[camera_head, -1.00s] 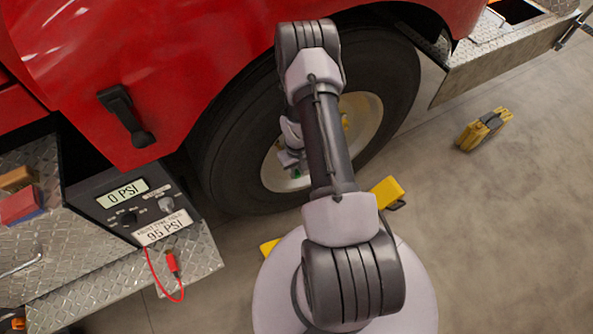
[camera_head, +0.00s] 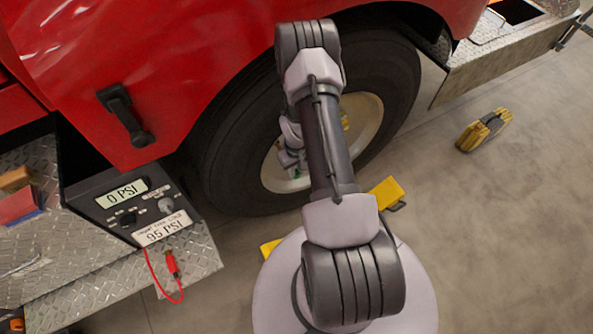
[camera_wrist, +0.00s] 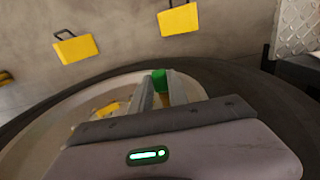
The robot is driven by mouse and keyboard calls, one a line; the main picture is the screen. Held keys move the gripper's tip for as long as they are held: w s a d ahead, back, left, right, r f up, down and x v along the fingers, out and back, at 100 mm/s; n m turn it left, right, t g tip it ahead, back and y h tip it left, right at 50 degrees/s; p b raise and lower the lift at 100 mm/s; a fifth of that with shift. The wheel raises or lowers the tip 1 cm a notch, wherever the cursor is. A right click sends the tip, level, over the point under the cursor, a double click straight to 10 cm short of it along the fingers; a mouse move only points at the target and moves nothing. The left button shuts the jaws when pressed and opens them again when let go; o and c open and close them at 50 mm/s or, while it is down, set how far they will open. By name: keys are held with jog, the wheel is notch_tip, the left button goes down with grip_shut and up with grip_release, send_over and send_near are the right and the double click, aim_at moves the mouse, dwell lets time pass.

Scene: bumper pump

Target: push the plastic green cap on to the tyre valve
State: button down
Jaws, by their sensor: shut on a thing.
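The green cap (camera_wrist: 159,80) shows between the fingertips of my gripper (camera_wrist: 160,88) in the wrist view, and the jaws are shut on it. A small brass-coloured piece (camera_wrist: 165,99) shows just below the cap between the fingers; I cannot tell whether it is the valve stem or whether the cap touches it. In the head view my gripper (camera_head: 291,163) is in front of the pale wheel rim (camera_head: 363,120), partly hidden by my arm. A small bit of green shows at its tip. The black tyre (camera_head: 225,150) surrounds the rim.
A pump panel (camera_head: 125,205) reading 0 PSI stands at left, with a red hose connector (camera_head: 172,264) below. Yellow wheel chocks (camera_head: 386,192) lie by the tyre. A yellow and black object (camera_head: 484,130) lies on the otherwise clear floor at right.

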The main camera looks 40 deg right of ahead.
jog(key=shift+w, duration=0.25)
jog(key=c, duration=1.2)
grip_release()
notch_tip(320, 180, up, 18)
jog(key=p, duration=0.5)
jog(key=shift+f, duration=0.2)
jog(key=w+a+r+m+t+b, duration=0.1)
jog(key=a+r, duration=0.6)
jog(key=r, duration=0.4)
jog(key=a+r+t+b, duration=0.1)
jog(key=a+r+t, duration=0.1)
jog(key=a+r, duration=0.6)
jog(key=s+a+r+t, duration=0.1)
jog(key=s+a+r, duration=0.3)
jog(key=s, duration=0.1)
jog(key=s+a+r+t+y+b, duration=0.1)
jog(key=s+a+r, duration=0.3)
jog(key=s, duration=0.1)
jog(key=s+a+r+y+b, duration=0.1)
jog(key=s+a+r, duration=0.2)
jog(key=s+a, duration=0.1)
jog(key=shift+s+a+r+m+t, duration=0.3)
jog(key=shift+s+r+m+t, duration=0.1)
jog(key=shift+s, duration=0.05)
